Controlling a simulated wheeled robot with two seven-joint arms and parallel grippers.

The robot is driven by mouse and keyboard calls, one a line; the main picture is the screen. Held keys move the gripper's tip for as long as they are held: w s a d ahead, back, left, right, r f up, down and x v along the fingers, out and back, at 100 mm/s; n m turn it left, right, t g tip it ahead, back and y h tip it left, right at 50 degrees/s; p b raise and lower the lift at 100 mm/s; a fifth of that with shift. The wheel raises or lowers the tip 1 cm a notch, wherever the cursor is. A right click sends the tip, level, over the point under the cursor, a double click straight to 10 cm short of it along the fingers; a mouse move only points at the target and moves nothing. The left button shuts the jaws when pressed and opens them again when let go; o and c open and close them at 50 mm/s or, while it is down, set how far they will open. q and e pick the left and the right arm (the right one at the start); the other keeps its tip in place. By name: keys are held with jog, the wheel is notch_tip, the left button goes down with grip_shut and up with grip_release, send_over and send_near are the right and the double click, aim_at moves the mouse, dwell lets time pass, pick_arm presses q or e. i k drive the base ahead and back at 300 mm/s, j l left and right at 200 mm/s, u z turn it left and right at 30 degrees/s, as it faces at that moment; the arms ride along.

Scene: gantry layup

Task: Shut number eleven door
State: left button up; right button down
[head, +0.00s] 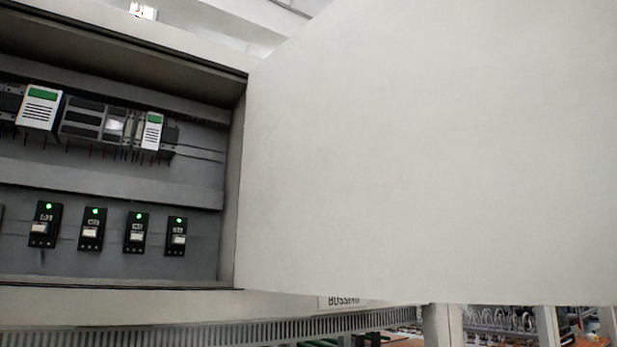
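A large plain off-white door (430,150) fills the right half of the head view. It stands open, hinged along the right side of an electrical cabinet (110,308). No number shows on the face of the door that I see. The cabinet's inside is exposed at the left, with several black breakers (90,229) with green lights in a lower row. Neither of my grippers shows in this view.
White and green modules (40,108) sit on a rail in the cabinet's upper part. Below runs a slotted grey duct (290,331). A partly hidden label (342,302) is under the door's lower edge. Racks with cables (500,320) stand at the lower right.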

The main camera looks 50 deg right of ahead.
aim_at(461, 152)
jog(key=k+l, duration=0.5)
jog(key=k+l+z, duration=0.1)
jog(key=k+l, duration=0.4)
jog(key=l, duration=0.15)
